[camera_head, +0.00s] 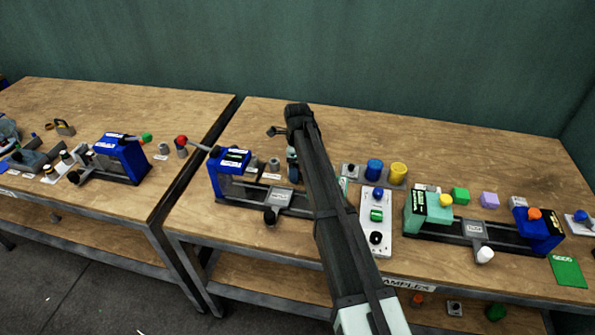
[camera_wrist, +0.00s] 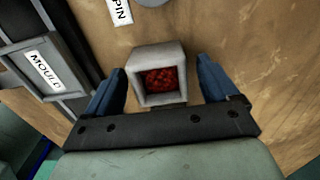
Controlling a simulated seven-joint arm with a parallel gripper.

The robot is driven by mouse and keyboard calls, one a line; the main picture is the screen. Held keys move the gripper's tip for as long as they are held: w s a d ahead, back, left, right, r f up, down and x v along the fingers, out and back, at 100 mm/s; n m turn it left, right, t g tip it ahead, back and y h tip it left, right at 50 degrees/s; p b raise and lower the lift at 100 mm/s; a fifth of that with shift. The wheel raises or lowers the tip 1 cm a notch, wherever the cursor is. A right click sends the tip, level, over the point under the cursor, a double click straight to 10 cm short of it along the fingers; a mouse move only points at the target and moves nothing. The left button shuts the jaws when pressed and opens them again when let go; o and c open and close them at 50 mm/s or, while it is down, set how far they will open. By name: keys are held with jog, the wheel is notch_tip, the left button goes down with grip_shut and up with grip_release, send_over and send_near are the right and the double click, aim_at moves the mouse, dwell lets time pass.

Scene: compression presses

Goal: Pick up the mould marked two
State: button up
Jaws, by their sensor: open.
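A grey square mould (camera_wrist: 157,58) with a hollow filled with red granules stands on the wooden table in the wrist view. My gripper (camera_wrist: 162,66) is open, with one blue finger to the left of this mould and one to the right. The fingers look clear of its sides, with a wider gap visible at the right. No number two is readable on the faces that show. In the head view my arm covers this spot, so the mould cannot be made out there.
A blue-ended press (camera_head: 230,158) stands left of my arm; its "MOULD" plate (camera_wrist: 44,72) shows in the wrist view. A "PIN" label (camera_wrist: 120,11) lies beyond the mould.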

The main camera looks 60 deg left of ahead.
jog(key=c, duration=1.2)
jog(key=shift+r, duration=0.1)
notch_tip(320, 180, up, 9)
jog(key=s+d, duration=0.6)
jog(key=s, duration=0.4)
jog(key=shift+s+d+r, duration=0.4)
